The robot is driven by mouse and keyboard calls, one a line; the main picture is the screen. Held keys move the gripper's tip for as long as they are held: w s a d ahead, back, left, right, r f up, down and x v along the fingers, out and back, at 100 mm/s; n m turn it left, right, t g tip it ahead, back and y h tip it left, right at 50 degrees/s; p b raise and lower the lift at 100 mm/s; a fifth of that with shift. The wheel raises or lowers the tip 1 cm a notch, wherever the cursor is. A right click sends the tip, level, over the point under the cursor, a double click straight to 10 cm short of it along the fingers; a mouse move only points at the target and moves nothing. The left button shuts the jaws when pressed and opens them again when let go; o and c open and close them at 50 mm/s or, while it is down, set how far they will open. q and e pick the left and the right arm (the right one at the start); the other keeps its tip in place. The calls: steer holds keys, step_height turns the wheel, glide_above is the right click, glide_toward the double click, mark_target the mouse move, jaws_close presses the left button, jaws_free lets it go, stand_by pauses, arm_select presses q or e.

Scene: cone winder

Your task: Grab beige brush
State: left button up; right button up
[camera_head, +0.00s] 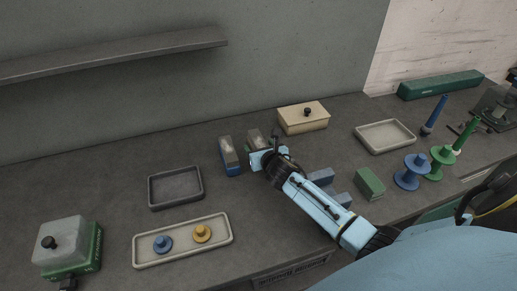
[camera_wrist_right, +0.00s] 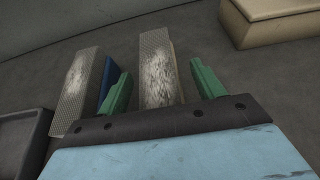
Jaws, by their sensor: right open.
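The beige brush (camera_wrist_right: 157,68) lies with its worn grey face up and a thin beige edge showing on its right side. In the right wrist view it is between the two green fingers of my right gripper (camera_wrist_right: 164,88), which is open with a gap on each side of it. In the head view the brush (camera_head: 255,136) is at the gripper's far side, and its near part is hidden by the gripper (camera_head: 261,148). A similar brush with a blue body (camera_head: 229,156) lies just to the left. My left gripper is out of view.
A beige lidded box (camera_head: 303,120) stands behind to the right. An empty dark tray (camera_head: 176,204) is at left. Blue blocks and a green block (camera_head: 370,183) lie right of my forearm. A pale tray (camera_head: 157,262) holds blue and yellow knobs. A shelf (camera_head: 110,54) hangs above.

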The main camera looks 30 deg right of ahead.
steer(key=c, duration=1.1)
steer(key=shift+r, duration=0.1)
